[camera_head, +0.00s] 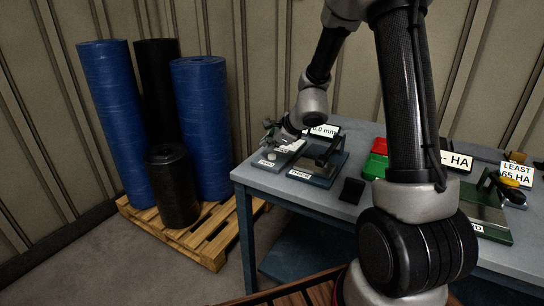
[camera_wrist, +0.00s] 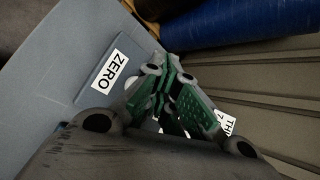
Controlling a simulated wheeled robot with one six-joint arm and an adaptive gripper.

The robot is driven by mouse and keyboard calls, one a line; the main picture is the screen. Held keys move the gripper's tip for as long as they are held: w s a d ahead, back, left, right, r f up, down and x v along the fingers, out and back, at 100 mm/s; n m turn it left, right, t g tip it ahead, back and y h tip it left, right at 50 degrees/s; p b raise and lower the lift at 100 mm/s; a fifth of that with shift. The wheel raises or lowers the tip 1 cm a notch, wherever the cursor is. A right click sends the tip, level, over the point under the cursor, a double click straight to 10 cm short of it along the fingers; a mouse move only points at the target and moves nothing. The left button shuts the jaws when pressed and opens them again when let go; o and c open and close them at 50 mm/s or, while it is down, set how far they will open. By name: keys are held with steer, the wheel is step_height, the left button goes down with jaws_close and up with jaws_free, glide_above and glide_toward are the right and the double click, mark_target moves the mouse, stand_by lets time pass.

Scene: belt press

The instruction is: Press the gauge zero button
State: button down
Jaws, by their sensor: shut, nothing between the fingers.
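The zero button is a small white round knob (camera_head: 271,156) on a grey box at the left end of the bench, with a ZERO label (camera_wrist: 113,73) in front of it. In the wrist view only a white sliver of the knob (camera_wrist: 130,82) shows, partly hidden by my fingers. The thickness gauge (camera_head: 318,168) stands just right of the box, its display reading "0.0 mm", partly covered by my arm. My gripper (camera_head: 270,133) is shut and empty, above and just behind the button. It also shows in the wrist view (camera_wrist: 158,78). I cannot tell whether it touches the knob.
The blue-grey bench (camera_head: 281,188) runs to the right. A black block (camera_head: 352,190), red and green pieces (camera_head: 376,160) and a hardness tester (camera_head: 487,212) with HA signs are on it. Blue and black rolls (camera_head: 202,125) stand on a wooden pallet (camera_head: 200,240) at left.

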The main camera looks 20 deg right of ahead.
mark_target(270, 156)
steer(key=shift+r, duration=2.15)
steer(key=s+d+r+n+g, duration=0.1)
steer(key=s+r+n+g, duration=0.15)
steer(key=s+n, duration=0.8)
steer(key=s+d+r+n+g, duration=0.15)
steer(key=s+n+g, duration=0.4)
steer(key=s, duration=0.75)
steer(key=s+d+r+n+t+h, duration=0.1)
steer(key=s+d+r+n+t, duration=0.1)
steer(key=s, duration=0.4)
steer(key=s+d+r+n+t+h, duration=0.2)
steer(key=s+d+r+n, duration=0.2)
steer(key=s+d+r, duration=0.1)
steer(key=shift+s+d+r+h, duration=0.3)
steer(key=shift+s+r, duration=0.2)
steer(key=shift+r, duration=0.65)
